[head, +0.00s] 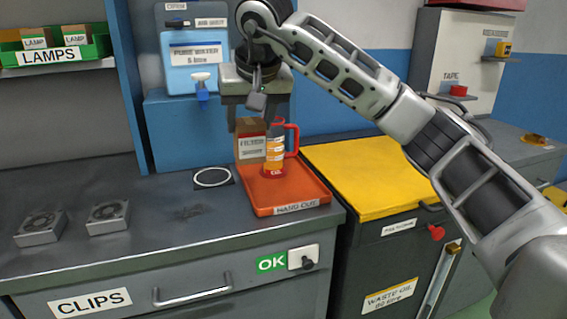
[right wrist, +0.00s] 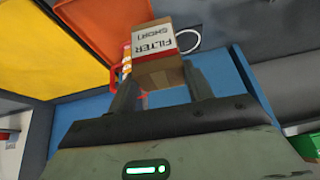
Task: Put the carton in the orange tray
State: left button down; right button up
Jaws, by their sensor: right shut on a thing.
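The carton (head: 250,149) is a brown box with a white and red label reading FILTER SHORT. My right gripper (head: 250,120) points down and is shut on the carton's top. The right wrist view shows the carton (right wrist: 153,45) between the two fingers. The orange tray (head: 258,208), labelled HAND OUT, sits on the grey counter. The carton is at the tray's back left, partly behind a bottle; I cannot tell whether it touches the tray floor. My left gripper is not in view.
An orange and clear bottle with a red handle (head: 275,152) stands in the tray, close to the carton. A white ring mark (head: 212,178) is left of the tray. Two grey fan-like blocks (head: 108,216) lie farther left. A yellow lid (head: 370,180) is at the right.

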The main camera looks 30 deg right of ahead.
jog(key=d+f, duration=0.2)
jog(key=f, duration=0.1)
jog(key=d+f, duration=0.3)
jog(key=f, duration=0.1)
jog(key=d+f+b, duration=0.1)
jog(key=d+f, duration=0.2)
jog(key=shift+w+d+f, duration=0.2)
jog(key=shift+d+f, duration=0.05)
jog(key=shift+f, duration=0.1)
jog(key=o, duration=1.4)
